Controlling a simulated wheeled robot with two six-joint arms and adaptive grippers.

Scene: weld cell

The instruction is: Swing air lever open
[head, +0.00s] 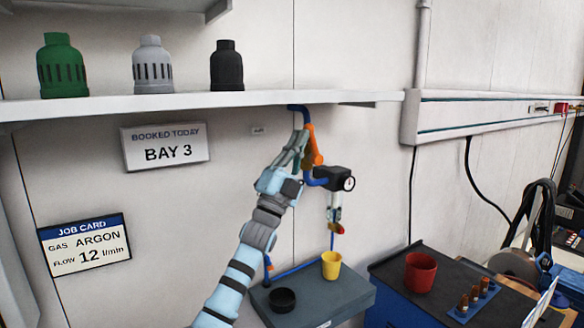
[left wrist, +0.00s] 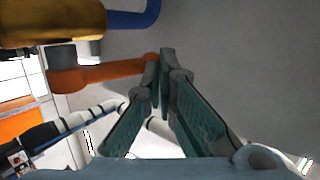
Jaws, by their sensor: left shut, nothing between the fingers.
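The orange air lever (head: 312,150) is beside the blue air pipe (head: 298,108) on the wall, under the shelf. In the head view it runs roughly upright, partly behind my left gripper (head: 299,145). In the left wrist view the lever (left wrist: 98,78) reaches from the left to the fingertips of my left gripper (left wrist: 160,75). The fingers are shut with nothing between them. The lever's end is right beside the fingertips; I cannot tell whether they touch. The blue pipe (left wrist: 135,19) also shows at the top of that view. My right gripper is not in view.
A black regulator with a gauge (head: 335,180) hangs just right of the lever. The shelf (head: 200,103) is close above. Below, a grey bench (head: 335,308) holds a yellow cup (head: 331,265) and a black dish (head: 282,300). A red cup (head: 420,272) stands further right.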

